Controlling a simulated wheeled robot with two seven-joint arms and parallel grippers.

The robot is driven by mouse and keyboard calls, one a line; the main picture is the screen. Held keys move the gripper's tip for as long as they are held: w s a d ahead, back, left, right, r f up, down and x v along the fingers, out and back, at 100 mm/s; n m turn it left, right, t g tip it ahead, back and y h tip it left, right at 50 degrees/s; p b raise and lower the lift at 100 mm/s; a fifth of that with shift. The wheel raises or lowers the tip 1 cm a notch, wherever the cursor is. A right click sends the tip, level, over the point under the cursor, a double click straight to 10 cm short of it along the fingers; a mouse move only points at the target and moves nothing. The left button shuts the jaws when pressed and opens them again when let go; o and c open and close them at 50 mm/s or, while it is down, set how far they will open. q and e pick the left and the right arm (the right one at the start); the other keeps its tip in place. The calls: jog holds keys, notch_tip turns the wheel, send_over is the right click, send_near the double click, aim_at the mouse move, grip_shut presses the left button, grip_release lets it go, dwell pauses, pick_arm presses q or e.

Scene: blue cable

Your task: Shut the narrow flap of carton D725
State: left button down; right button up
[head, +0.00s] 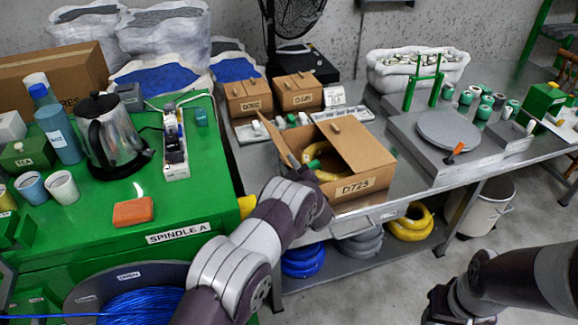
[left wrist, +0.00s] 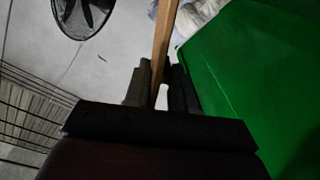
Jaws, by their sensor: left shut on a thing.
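Carton D725 (head: 362,184) stands on the steel bench with its label facing me. A narrow flap (head: 277,141) stands up at the carton's left side, seen nearly edge-on. My left gripper (head: 312,186) is at the carton's near left corner; the arm partly hides that corner. In the left wrist view, the left gripper (left wrist: 160,90) is shut on a thin brown cardboard panel (left wrist: 163,40), apparently this flap. My right gripper (head: 438,305) hangs low at the right, its fingers unclear.
Two small closed cartons (head: 297,91) stand behind. A green cabinet (head: 200,185) with a kettle (head: 113,135) is to the left. A scale with a round plate (head: 448,130) is to the right. Coils (head: 410,223) lie on the shelf below.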

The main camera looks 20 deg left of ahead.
pick_arm(q)
jog(key=shift+w+d+r+m+b, duration=0.25)
jog(key=shift+d+m+b, duration=0.15)
jog(key=shift+m+b, duration=0.25)
jog(key=shift+w+d+r+m+b, duration=0.1)
jog(key=shift+w+d+m+b, duration=0.25)
jog(key=shift+m, duration=0.4)
jog(key=m+b, duration=0.1)
jog(key=w+d+r+m+b, duration=0.1)
jog(key=shift+d+m, duration=0.3)
jog(key=shift+w+d+r+b, duration=0.2)
jog(key=shift+w+d+b, duration=0.2)
jog(key=shift+w+d+r, duration=0.1)
jog(key=shift+r, duration=0.1)
jog(key=c, duration=1)
grip_release()
jog(key=shift+c, duration=0.2)
